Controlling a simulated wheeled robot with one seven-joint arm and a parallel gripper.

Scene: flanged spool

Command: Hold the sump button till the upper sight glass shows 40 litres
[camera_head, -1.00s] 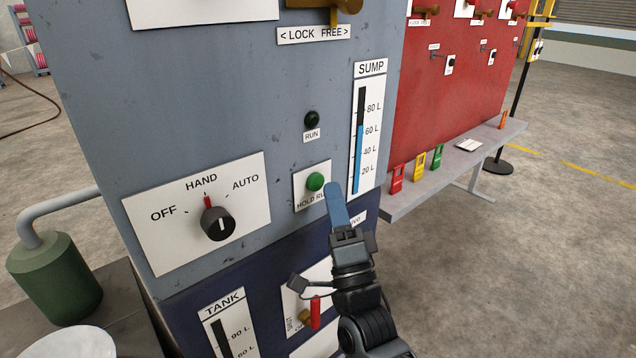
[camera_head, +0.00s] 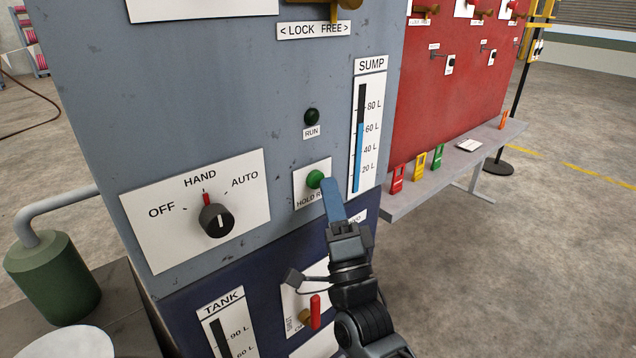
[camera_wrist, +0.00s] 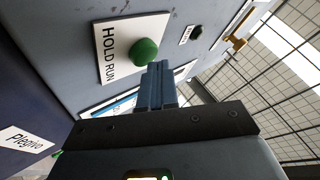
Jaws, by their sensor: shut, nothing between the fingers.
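The green button (camera_head: 315,179) sits on a white plate marked HOLD RUN on the grey panel; it also shows in the wrist view (camera_wrist: 145,51). My gripper (camera_head: 330,188) is shut and empty. Its blue fingertips are at the button's lower right edge and overlap it slightly in the head view. In the wrist view the fingertips (camera_wrist: 160,68) are beside the button; I cannot tell whether they touch it. The upper sight glass (camera_head: 359,155), marked SUMP, shows blue to slightly above 60 L. The RUN lamp (camera_head: 311,117) is dark.
The selector knob (camera_head: 216,220) has its red mark toward HAND. Below, a lower gauge (camera_head: 222,335) is marked TANK, and a red-handled lever (camera_head: 315,311) stands near my arm. A grey shelf (camera_head: 440,184) with coloured tags is at the right.

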